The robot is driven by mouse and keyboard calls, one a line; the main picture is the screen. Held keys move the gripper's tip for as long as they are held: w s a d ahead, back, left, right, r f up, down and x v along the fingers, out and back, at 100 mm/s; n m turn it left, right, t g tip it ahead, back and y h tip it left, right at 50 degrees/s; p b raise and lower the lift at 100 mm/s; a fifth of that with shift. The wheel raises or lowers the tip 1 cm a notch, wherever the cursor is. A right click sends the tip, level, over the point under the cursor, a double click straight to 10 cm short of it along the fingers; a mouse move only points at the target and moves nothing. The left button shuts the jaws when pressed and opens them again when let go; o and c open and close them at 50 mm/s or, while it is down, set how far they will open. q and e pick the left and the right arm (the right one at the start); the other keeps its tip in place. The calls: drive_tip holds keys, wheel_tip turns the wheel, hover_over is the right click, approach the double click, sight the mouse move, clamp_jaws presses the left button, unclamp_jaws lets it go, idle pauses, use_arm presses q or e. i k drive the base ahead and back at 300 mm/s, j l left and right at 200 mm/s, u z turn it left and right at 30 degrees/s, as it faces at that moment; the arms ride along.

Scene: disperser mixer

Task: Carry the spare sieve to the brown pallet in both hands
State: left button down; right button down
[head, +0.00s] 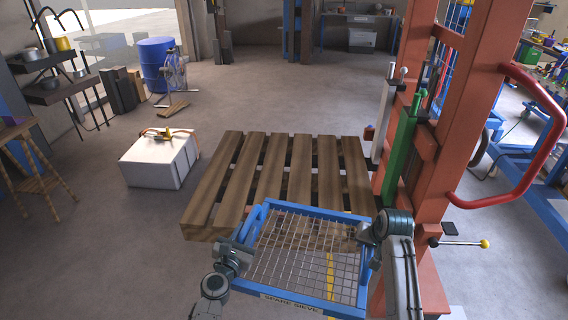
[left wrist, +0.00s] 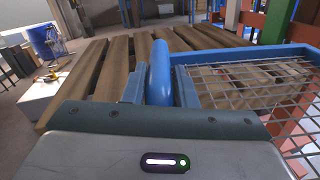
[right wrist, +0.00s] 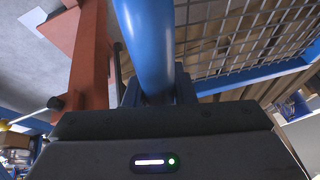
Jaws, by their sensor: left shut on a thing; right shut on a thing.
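The spare sieve (head: 300,293) is a blue rectangular frame with wire mesh and a "SPARE SIEVE" label on its near edge. It is held up in front of me, its far part overlapping the near edge of the brown slatted pallet (head: 230,185) in the head view. My left gripper (head: 245,245) is shut on the sieve's left blue handle (left wrist: 160,72). My right gripper (head: 366,236) is shut on the right side; the blue handle (right wrist: 148,45) shows between its fingers in the right wrist view. The pallet top is bare. I cannot tell the height gap between sieve and pallet.
An orange-red steel frame (head: 480,90) with a red curved handle (head: 545,130) stands close at the right, by my right arm. A white box (head: 160,160) sits left of the pallet. A blue drum (head: 155,62) stands behind. Floor between box and pallet is clear.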

sight(285, 183)
drive_tip(key=i+j, duration=0.15)
drive_tip(key=i, duration=0.3)
drive_tip(key=i+j, duration=0.2)
drive_tip(key=i, duration=0.2)
drive_tip(key=i+j, duration=0.15)
drive_tip(key=i, duration=0.3)
